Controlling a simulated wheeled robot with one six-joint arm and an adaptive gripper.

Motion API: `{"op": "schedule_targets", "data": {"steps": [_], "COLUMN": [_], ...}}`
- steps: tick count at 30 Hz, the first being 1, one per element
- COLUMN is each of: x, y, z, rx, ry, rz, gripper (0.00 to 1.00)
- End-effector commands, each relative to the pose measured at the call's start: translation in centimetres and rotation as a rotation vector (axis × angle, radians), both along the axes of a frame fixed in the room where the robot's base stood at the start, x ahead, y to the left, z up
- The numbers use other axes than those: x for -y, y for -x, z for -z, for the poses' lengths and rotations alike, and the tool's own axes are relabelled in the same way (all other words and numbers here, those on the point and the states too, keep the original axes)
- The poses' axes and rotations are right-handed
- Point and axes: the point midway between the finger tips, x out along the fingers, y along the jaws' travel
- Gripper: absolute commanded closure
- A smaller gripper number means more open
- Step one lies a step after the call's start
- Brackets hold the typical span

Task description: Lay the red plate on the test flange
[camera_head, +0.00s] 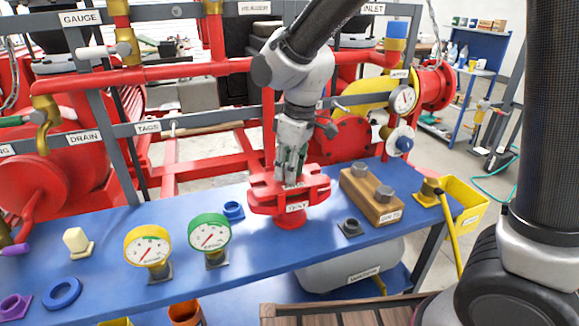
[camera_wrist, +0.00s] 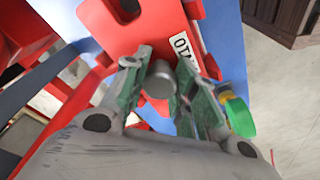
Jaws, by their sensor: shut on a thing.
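The red plate (camera_head: 318,182) is notched at its edge and lies over the red test flange (camera_head: 290,220), which stands on the blue bench and bears a TEST label. In the wrist view the plate (camera_wrist: 185,18) fills the top middle, with a white label and a grey knob (camera_wrist: 160,80). My gripper (camera_head: 290,175) points down at the plate from above; in the wrist view its green-padded fingers (camera_wrist: 160,88) are shut on the knob. The plate looks roughly level and close over the flange. I cannot tell whether they touch; my fingers hide part of the plate.
A wooden block with grey knobs (camera_head: 384,213) stands close on the right. A blue ring piece (camera_head: 233,210), green gauge (camera_head: 209,233) and yellow gauge (camera_head: 147,246) stand on the left. Red pipes (camera_head: 170,75) and grey rails run behind. A yellow bin (camera_head: 466,200) hangs at the right end.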

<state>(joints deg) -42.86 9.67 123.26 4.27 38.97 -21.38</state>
Motion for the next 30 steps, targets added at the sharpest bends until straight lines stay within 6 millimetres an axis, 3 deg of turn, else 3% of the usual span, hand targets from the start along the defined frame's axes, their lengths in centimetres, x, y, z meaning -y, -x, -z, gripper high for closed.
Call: {"op": "schedule_targets", "data": {"steps": [1,2,6,18,30], "x": [0.0,0.0,0.0,0.1,1.1], "y": [0.0,0.0,0.0,0.0,0.6], "z": [-0.1,-0.1,0.0,-0.7,-8.8], "rx": [0.001,0.001,0.001,0.0,0.004], "ry": [0.0,0.0,0.0,-0.001,-0.002], "rz": [0.0,0.0,0.0,0.0,-0.001], "gripper": [1.0,0.71,0.48,0.48,0.48]}}
